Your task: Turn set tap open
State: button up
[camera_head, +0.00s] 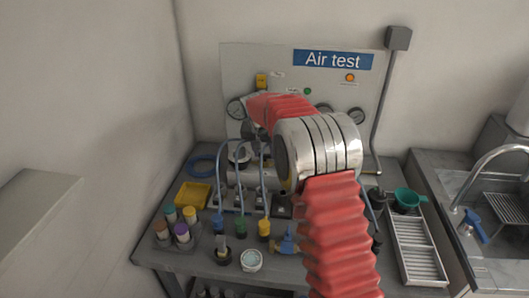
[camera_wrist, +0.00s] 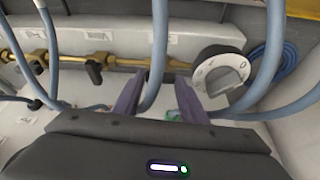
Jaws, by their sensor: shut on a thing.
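In the wrist view my gripper (camera_wrist: 162,76) shows as two purple-grey fingers, closed in at the brass pipe (camera_wrist: 52,58). They are shut on what looks like a tap handle on this pipe; a grey-blue hose (camera_wrist: 160,45) crosses in front and hides most of it. A second tap with a black handle (camera_wrist: 94,72) is on the same pipe to the left, clear of the fingers. A round white dial with a grey knob (camera_wrist: 222,73) is right of the fingers. In the head view my red-sleeved arm hides the gripper and the tap.
Several hoses (camera_head: 240,175) arch over the bench left of my arm. A yellow tray (camera_head: 193,195), coloured-cap bottles (camera_head: 181,232) and a white jar (camera_head: 251,261) stand at the left and front. The Air test panel (camera_head: 332,60) is behind; a metal rack (camera_head: 418,250) and sink are right.

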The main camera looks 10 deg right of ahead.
jog(key=c, duration=0.3)
jog(key=shift+c, duration=0.2)
jog(key=shift+n+y, duration=0.3)
jog(key=shift+n, duration=0.3)
jog(key=o, duration=1)
jog(key=shift+o, duration=0.2)
jog(key=v, duration=1.3)
jog(key=shift+s+r, duration=0.3)
jog(key=shift+s, duration=0.05)
